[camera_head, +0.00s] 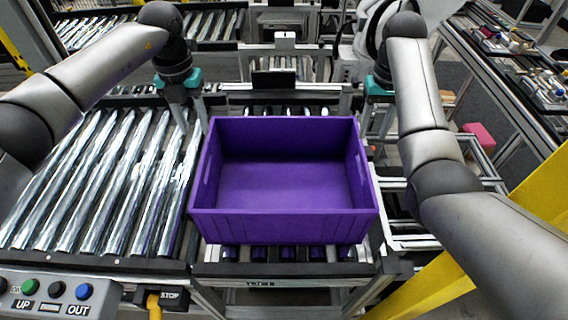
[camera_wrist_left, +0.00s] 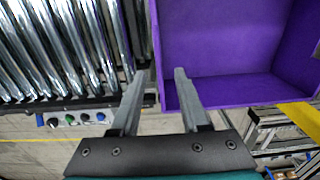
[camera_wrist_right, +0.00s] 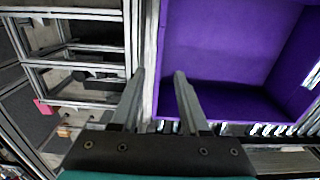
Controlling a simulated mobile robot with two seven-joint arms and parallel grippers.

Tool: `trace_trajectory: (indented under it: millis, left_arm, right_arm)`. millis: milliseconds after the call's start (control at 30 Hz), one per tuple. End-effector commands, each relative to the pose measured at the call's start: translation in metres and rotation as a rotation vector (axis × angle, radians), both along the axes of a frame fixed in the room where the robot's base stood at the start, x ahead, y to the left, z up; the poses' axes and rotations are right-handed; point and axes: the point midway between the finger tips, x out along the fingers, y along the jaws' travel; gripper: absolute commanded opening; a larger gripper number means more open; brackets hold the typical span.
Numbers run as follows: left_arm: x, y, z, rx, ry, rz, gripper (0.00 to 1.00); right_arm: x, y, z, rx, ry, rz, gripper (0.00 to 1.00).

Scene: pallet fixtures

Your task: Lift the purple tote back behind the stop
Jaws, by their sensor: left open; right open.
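The purple tote (camera_head: 285,226) is open, empty and looks upright, over the short roller section in the middle of the head view. It also shows in the left wrist view (camera_wrist_left: 225,88) and right wrist view (camera_wrist_right: 215,50). My left gripper (camera_head: 190,122) is open near the tote's far left corner; its fingers (camera_wrist_left: 157,74) appear either side of the side wall's line. My right gripper (camera_head: 375,128) is open near the far right corner, its fingers (camera_wrist_right: 159,74) similarly placed. Neither visibly grips the tote. I cannot tell which part is the stop.
A wide roller conveyor (camera_head: 100,185) lies left of the tote. A control panel (camera_head: 55,294) stands at the front left. A black plate (camera_head: 274,81) stands behind the tote. Yellow posts (camera_head: 535,195) and a metal frame (camera_head: 420,225) are at the right.

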Motion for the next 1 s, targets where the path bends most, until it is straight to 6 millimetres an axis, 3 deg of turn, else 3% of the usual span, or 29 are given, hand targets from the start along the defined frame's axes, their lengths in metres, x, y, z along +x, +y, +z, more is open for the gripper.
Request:
trace_trajectory:
  millis: [433, 567, 1000]
  left_arm:
    - [0.000, 0.002, 0.000, 0.008, 0.003, 0.003, 0.45]
    - [-0.001, 0.002, -0.008, 0.007, 0.005, 0.004, 0.45]
    - [-0.002, 0.001, -0.087, 0.006, 0.007, 0.004, 0.45]
  right_arm:
    - [0.000, 0.000, 0.000, 0.000, 0.001, 0.000, 0.45]
    - [0.000, 0.000, -0.007, 0.000, 0.003, 0.000, 0.45]
    - [-0.001, 0.000, -0.086, 0.000, 0.005, 0.001, 0.45]
